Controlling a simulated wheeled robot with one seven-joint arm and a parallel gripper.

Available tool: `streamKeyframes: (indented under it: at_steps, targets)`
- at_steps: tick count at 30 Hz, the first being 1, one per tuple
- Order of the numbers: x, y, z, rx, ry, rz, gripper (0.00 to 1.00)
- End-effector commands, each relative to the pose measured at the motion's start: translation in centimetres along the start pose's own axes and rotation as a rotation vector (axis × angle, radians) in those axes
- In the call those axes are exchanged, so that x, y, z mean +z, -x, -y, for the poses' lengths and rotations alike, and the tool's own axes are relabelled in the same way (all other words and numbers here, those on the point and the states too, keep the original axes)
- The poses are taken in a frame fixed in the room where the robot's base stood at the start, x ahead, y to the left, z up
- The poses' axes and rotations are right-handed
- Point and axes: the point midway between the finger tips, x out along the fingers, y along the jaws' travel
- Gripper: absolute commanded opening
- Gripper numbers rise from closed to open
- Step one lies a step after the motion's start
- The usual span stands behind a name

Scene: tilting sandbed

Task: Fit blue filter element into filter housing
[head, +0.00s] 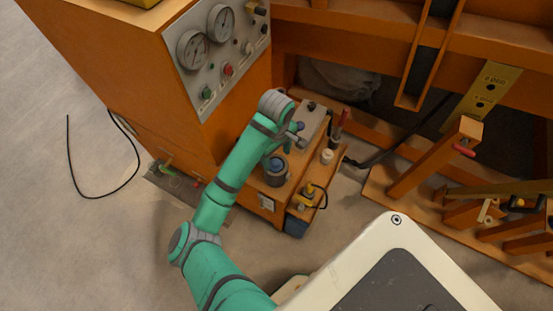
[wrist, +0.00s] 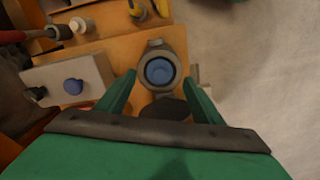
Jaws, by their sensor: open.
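The filter housing (head: 276,178) is a grey upright cylinder on the orange power unit; its grey rim also shows in the wrist view (wrist: 160,48). The blue filter element (wrist: 160,71) shows as a round blue top inside that rim, and its blue top also shows in the head view (head: 276,163). How deep it sits cannot be told. My gripper (wrist: 158,80) is open, with one green finger on each side below the housing in the wrist view. Nothing shows between the fingers in a grip. In the head view the fingers are partly hidden by my wrist.
A grey block with a blue knob (wrist: 73,86) stands beside the housing. A dark round patch (wrist: 165,108) lies close to the housing. A yellow fitting (head: 308,190) and a white cap (head: 327,156) are nearby. The tall orange gauge cabinet (head: 185,90) rises left of my arm.

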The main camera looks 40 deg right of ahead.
Motion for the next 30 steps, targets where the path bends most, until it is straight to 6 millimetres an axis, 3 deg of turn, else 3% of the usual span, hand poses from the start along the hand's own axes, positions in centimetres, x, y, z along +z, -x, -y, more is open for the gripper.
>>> streamKeyframes:
  at_steps: [9, 15, 30]
  targets:
    - [-0.1, 4.5, 0.0, -0.001, -0.002, -0.006, 0.61]
    - [-0.1, 6.5, 0.0, -0.001, -0.001, -0.003, 0.61]
    - [0.0, 7.1, 0.0, 0.0, 0.001, -0.001, 0.61]
